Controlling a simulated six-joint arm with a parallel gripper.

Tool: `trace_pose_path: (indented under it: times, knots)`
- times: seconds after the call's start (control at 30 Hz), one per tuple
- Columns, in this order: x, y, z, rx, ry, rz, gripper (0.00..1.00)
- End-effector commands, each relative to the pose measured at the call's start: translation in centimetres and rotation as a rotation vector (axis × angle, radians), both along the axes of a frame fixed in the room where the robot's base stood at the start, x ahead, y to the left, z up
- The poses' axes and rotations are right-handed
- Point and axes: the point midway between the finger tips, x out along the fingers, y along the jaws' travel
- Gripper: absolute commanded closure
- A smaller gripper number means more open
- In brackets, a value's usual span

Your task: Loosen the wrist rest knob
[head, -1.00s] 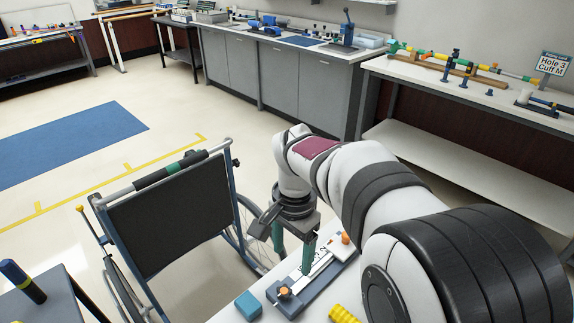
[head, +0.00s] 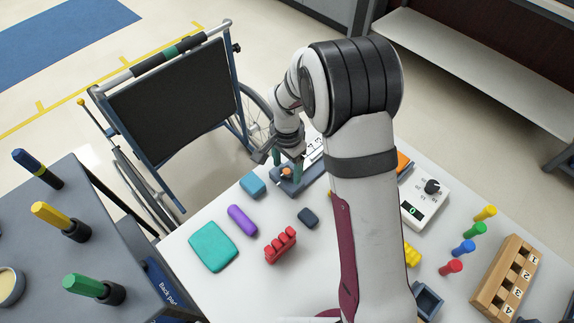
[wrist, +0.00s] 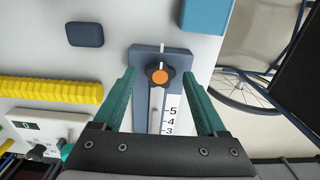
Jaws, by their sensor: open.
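The wrist rest knob is a dark lobed knob with an orange centre (wrist: 160,76). It sits near the end of a blue-grey base (wrist: 146,53) with a white numbered scale (wrist: 170,118). The orange cap also shows in the head view (head: 286,171), near the table's far edge. My gripper (wrist: 162,72) is open and empty, with one teal finger on each side of the knob in the wrist view. Gaps show between the fingers and the knob. How far the fingertips are above it is hard to tell. In the head view my gripper (head: 287,162) is over the base, partly hidden by my arm.
A blue block (head: 253,184) lies left of the base, and a dark blue block (head: 308,217) lies in front. Purple (head: 242,219), teal (head: 213,246) and red (head: 281,245) pieces lie nearer. A dial box (head: 424,200) stands right. A wheelchair (head: 172,100) is beyond the table.

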Motion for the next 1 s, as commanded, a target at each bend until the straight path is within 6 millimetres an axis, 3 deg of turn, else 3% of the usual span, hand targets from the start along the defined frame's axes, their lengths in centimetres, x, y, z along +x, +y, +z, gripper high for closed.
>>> trace_pose_path:
  times: [0.27, 0.67, 1.0]
  knots:
    - [-0.01, -0.01, -0.23, 0.0, 0.0, 0.0, 0.26]
    - [-0.01, -0.01, -0.19, 0.0, 0.0, 0.0, 0.98]
    - [0.0, 0.0, -0.17, 0.0, 0.0, 0.032, 1.0]
